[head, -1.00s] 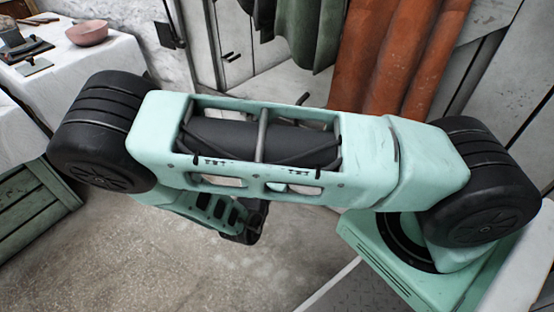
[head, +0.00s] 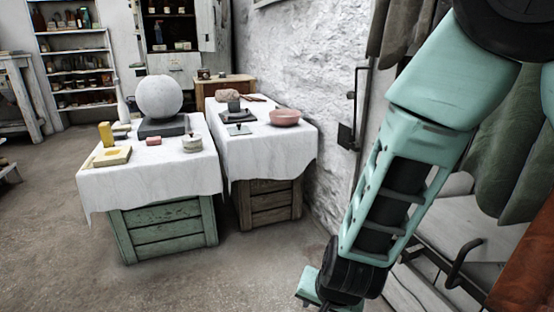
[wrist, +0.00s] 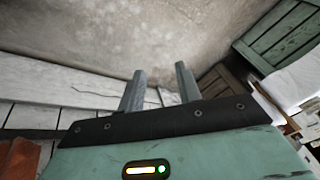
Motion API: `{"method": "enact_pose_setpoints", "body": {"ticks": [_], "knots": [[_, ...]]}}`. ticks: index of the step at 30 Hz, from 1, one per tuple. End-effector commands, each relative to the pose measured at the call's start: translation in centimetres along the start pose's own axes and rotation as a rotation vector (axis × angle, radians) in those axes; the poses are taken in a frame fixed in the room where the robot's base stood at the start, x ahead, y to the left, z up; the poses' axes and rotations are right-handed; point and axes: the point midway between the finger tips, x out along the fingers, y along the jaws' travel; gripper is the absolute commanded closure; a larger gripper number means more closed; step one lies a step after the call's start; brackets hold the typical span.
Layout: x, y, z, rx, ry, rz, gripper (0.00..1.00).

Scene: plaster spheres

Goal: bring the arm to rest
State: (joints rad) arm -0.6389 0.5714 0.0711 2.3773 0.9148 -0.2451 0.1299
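My arm (head: 395,190) runs down the right side of the head view, from the top right corner to the bottom edge. Its end hangs low near the floor, apart from both tables, and the fingertips cannot be made out there. In the wrist view my gripper (wrist: 160,70) shows two grey fingers standing apart with nothing between them. Bare floor and the foot of a white wall lie beyond them.
A cloth-covered table (head: 150,185) holds a plaster sphere (head: 159,97) on a dark base. A second covered table (head: 262,150) bears a pink bowl (head: 284,117). Hanging cloths (head: 515,150) are close on the right. Floor (head: 60,230) is open at left.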

Motion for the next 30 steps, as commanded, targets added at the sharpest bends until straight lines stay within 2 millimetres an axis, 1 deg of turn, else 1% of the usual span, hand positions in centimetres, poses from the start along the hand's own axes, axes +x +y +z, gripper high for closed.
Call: {"method": "enact_pose_setpoints", "body": {"ticks": [1,4,6,9,12,15,20,21,22,26,30], "knots": [[-2.5,-1.2,0.8,-0.071,-0.059,-0.057,0.66],[-7.0,-2.1,3.0,-0.253,-0.177,-0.135,0.66],[-10.1,-1.8,4.4,-0.389,-0.239,-0.165,0.66],[-13.6,-0.4,5.9,-0.566,-0.299,-0.172,0.66],[-16.1,1.4,6.8,-0.713,-0.335,-0.15,0.66],[-18.1,3.4,7.3,-0.838,-0.357,-0.111,0.66],[-20.7,6.8,7.5,-1.007,-0.374,-0.019,0.66],[-21.7,7.3,7.3,-1.033,-0.379,0.0,0.66],[-22.5,6.9,7.0,-1.027,-0.383,-0.004,0.66],[-24.7,6.3,6.3,-1.024,-0.383,-0.007,0.66],[-27.5,5.6,5.4,-1.022,-0.383,-0.008,0.66]]}}
